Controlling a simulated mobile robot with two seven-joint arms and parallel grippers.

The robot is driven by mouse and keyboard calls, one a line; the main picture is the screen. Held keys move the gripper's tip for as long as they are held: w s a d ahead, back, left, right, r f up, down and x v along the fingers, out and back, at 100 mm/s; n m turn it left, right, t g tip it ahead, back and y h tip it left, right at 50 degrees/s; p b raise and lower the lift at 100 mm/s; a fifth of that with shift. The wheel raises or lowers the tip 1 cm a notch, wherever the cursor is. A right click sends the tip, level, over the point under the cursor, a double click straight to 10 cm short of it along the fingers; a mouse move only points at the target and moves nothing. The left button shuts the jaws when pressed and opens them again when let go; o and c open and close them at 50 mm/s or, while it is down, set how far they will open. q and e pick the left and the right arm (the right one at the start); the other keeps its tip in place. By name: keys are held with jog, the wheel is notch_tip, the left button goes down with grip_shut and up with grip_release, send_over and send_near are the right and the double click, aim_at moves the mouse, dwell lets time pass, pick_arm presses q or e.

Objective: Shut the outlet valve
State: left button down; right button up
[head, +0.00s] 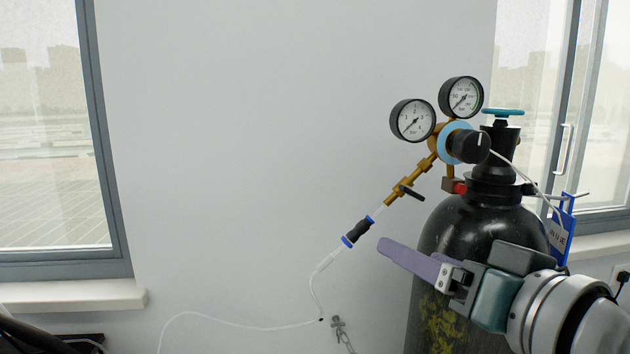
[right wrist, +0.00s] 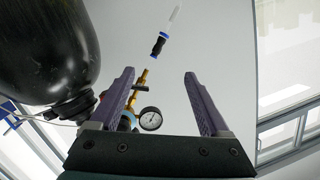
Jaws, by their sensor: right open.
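The outlet valve (head: 408,190) is a small black lever on the brass outlet pipe (head: 424,165), which slants down-left from the regulator. It also shows in the right wrist view as a dark lever (right wrist: 140,87), close beside the left finger. My right gripper (head: 388,248) has purple fingers and sits below and slightly left of the valve in the head view, in front of the gas cylinder (head: 470,222). In the right wrist view the gripper (right wrist: 159,73) is open, with its fingers apart and nothing held. My left gripper is not in view.
Two gauges (head: 412,120) and a black regulator knob (head: 470,147) sit above the valve. A teal cylinder handwheel (head: 503,112) tops the cylinder. A black-and-blue hose connector (head: 357,232) leads to a thin clear tube (head: 240,325). The wall area left of the valve is free.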

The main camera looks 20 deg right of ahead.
aim_at(416, 194)
jog(key=d+r+m+t+h, duration=0.1)
jog(key=d+r+m+h, duration=0.2)
jog(key=d+r+h, duration=0.15)
jog(key=shift+y, duration=0.45)
jog(key=x, duration=0.7)
jog(key=p+x, duration=0.1)
jog(key=x, duration=0.2)
jog(key=shift+w+a+f, duration=0.1)
jog(key=shift+w+f, duration=0.15)
jog(key=shift+f, duration=0.05)
